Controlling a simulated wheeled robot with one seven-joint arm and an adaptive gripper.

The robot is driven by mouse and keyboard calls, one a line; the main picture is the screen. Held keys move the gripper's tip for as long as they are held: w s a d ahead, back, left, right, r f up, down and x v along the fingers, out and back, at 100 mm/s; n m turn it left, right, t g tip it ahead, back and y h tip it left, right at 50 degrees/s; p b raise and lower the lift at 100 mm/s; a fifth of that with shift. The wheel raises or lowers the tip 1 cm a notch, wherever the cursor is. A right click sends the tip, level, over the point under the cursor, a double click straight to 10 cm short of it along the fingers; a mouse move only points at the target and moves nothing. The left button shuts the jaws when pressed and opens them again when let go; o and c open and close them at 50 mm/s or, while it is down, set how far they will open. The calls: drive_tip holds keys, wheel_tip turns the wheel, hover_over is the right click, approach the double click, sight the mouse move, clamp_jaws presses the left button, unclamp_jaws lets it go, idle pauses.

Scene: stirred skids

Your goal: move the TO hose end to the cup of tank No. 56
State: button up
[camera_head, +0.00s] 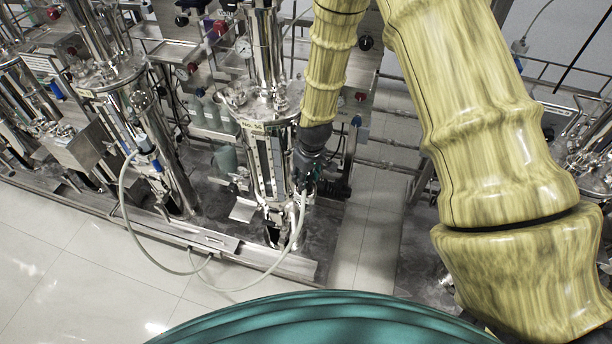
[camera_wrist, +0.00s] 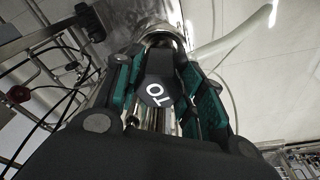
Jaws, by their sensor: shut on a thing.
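My gripper (camera_head: 305,178) is at the front right of the middle tank (camera_head: 265,150) in the head view. In the wrist view my gripper (camera_wrist: 156,62) has its green-padded fingers shut on either side of the dark TO hose end (camera_wrist: 155,90), whose white letters face the camera. A shiny metal round part (camera_wrist: 163,34) shows just beyond it; I cannot tell whether it is a cup or whether they touch.
A metal skid edge (camera_head: 290,265) runs along the front of the tanks. Pipes, gauges and bottles (camera_head: 205,110) crowd behind and beside the middle tank. Pale tiled floor (camera_head: 70,260) is open at the front left, and a tiled gap (camera_head: 375,215) lies to the right.

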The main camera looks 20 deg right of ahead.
drive_tip(key=shift+f, duration=0.5)
drive_tip(key=o, duration=1.3)
drive_tip(key=shift+r, duration=0.15)
drive_tip(key=r, duration=0.4)
drive_tip(key=s+r, duration=0.1)
drive_tip(key=r, duration=0.6)
drive_tip(key=shift+s+d+r, duration=0.3)
drive_tip(key=shift+d+r, duration=0.05)
wheel_tip(320, 180, up, 13)
drive_tip(key=s+p, duration=0.1)
drive_tip(key=p, duration=0.8)
drive_tip(key=shift+s+d+p, duration=0.25)
drive_tip(key=shift+p, duration=0.15)
drive_tip(key=shift+f, duration=0.1)
